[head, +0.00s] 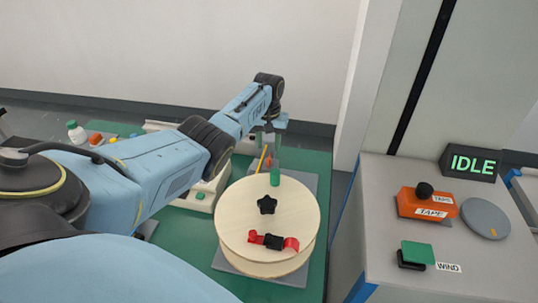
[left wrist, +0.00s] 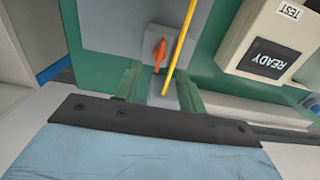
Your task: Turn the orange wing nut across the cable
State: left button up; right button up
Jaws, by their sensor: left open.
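The orange wing nut (left wrist: 159,55) shows in the left wrist view on a grey plate, its long side running roughly up and down the picture. The yellow cable (left wrist: 180,45) passes close on its right, slanting down beside it. My left gripper (left wrist: 160,88) is open, with its two greenish fingers on either side below the nut; nothing is between them except the view of the plate and the cable's end. I cannot make out the nut clearly there. My right gripper is not in view.
A wooden reel (head: 290,215) with a black star knob (head: 267,204) and a red-and-black part stands in front. A READY box (left wrist: 275,58) sits right of the nut. An orange TAPE device (head: 427,202) is on the right cabinet.

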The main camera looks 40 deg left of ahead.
aim_at(269, 158)
pick_arm(q)
notch_tip(269, 158, down, 6)
jog(key=shift+r+b, duration=0.1)
jog(key=shift+b, duration=0.95)
jog(key=shift+c, duration=0.4)
grip_shut()
